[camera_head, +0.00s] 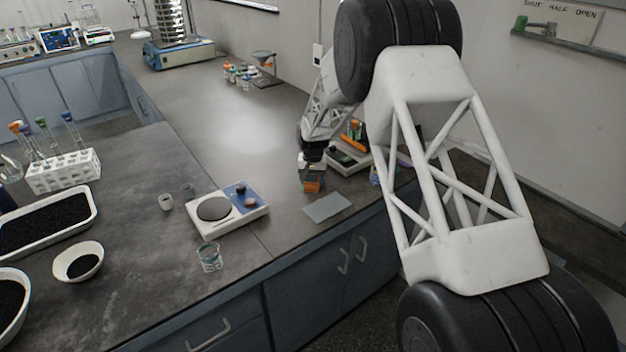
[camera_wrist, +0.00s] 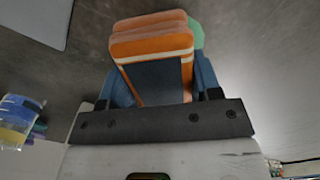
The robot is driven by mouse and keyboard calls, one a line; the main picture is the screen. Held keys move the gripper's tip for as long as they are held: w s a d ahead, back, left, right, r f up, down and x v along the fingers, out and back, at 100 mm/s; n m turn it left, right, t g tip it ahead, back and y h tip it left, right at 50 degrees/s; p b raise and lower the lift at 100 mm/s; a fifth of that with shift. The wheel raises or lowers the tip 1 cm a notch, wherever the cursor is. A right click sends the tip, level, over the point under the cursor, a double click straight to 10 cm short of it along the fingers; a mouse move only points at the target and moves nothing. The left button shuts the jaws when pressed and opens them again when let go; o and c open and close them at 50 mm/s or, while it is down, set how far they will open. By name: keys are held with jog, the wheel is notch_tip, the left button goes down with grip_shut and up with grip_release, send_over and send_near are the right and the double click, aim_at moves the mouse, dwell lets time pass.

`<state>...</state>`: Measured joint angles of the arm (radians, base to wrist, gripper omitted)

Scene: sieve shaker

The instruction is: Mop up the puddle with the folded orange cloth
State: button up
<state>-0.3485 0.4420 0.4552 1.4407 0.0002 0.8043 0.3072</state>
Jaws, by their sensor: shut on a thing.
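The folded orange cloth (camera_wrist: 152,44) has a pale stripe and shows beyond my fingers in the wrist view. My gripper (camera_wrist: 161,78) is shut on it, with a blue finger at each side. In the head view my gripper (camera_head: 311,174) points down low over the bench, and the orange cloth (camera_head: 313,187) shows at its tip. I cannot tell whether the cloth touches the bench. A pale green patch (camera_wrist: 196,34) shows behind the cloth's right side; I cannot tell what it is. I cannot clearly make out the puddle in either view.
A flat grey sheet (camera_head: 327,207) lies just in front of my gripper. A scale (camera_head: 230,209) and a glass beaker (camera_head: 210,257) stand to the left. A device with an orange part (camera_head: 350,157) stands close behind on the right.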

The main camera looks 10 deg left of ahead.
aim_at(305, 184)
jog(key=shift+s+a+f, duration=0.15)
jog(key=shift+s+a, duration=1)
jog(key=shift+w+d, duration=1.25)
jog(key=shift+d, duration=0.05)
jog(key=shift+a, duration=0.1)
jog(key=shift+s+a, duration=0.85)
jog(key=shift+s, duration=0.05)
jog(key=shift+s+a+f, duration=0.1)
jog(key=shift+s+a, duration=0.25)
